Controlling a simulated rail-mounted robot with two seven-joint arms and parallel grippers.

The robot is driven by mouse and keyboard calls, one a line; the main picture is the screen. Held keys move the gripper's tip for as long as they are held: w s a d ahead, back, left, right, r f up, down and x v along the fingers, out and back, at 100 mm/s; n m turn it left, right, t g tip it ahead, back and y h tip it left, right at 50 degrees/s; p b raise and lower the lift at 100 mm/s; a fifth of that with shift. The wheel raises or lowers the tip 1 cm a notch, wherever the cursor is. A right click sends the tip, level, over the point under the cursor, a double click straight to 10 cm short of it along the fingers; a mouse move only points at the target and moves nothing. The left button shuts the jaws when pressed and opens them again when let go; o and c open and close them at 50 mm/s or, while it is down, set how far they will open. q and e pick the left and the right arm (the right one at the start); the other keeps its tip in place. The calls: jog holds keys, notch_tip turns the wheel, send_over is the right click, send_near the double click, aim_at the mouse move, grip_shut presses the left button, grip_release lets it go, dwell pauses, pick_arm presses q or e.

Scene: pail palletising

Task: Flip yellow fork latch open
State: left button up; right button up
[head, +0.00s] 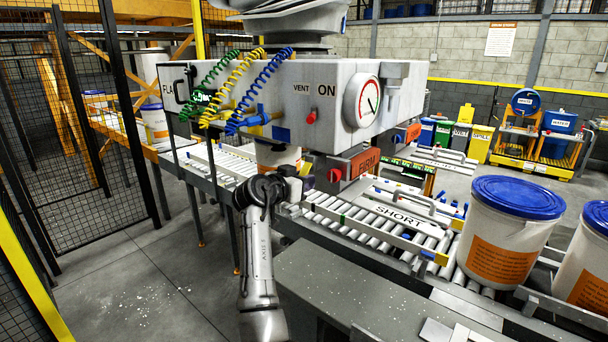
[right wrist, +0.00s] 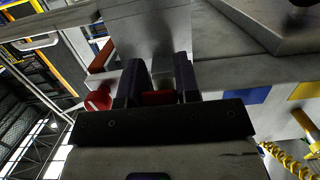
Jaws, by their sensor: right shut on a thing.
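One arm comes up from the bottom of the head view; its gripper (head: 303,186) is at the lower left edge of the machine, left of the orange FIRM block (head: 365,164). In the right wrist view my right gripper (right wrist: 158,82) has its two dark fingers closed around a red part (right wrist: 158,97), mostly hidden between them. A small yellow piece (head: 306,169) shows right by the gripper in the head view. I cannot tell whether it is the fork latch. My left gripper is not in view.
The grey machine (head: 270,85) carries a gauge (head: 367,100), coiled hoses and a red knob (head: 334,175). Below it runs a roller conveyor (head: 335,212) with a SHORT plate (head: 400,213). A blue-lidded pail (head: 505,235) stands at right. The floor at left is open.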

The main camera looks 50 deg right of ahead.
jog(key=r+y+p, duration=0.1)
jog(key=y+p, duration=0.2)
jog(key=p, duration=0.3)
jog(key=a+r+y+p, duration=0.1)
jog(key=y+p, duration=0.2)
jog(key=p, duration=0.3)
jog(key=a+r+y+p, duration=0.1)
jog(key=y+p, duration=0.2)
jog(key=p, duration=0.3)
jog(key=shift+r+y, duration=0.4)
jog(key=shift+a+y+p, duration=0.15)
jog(key=shift+y+p, duration=0.55)
jog(key=shift+p, duration=0.4)
jog(key=o, duration=0.9)
jog(key=shift+a+r, duration=0.1)
jog(key=shift+r, duration=0.15)
jog(key=b+v, duration=0.1)
jog(key=v, duration=0.5)
jog(key=b+v, duration=0.1)
jog(key=v, duration=0.6)
jog(key=shift+s, duration=0.25)
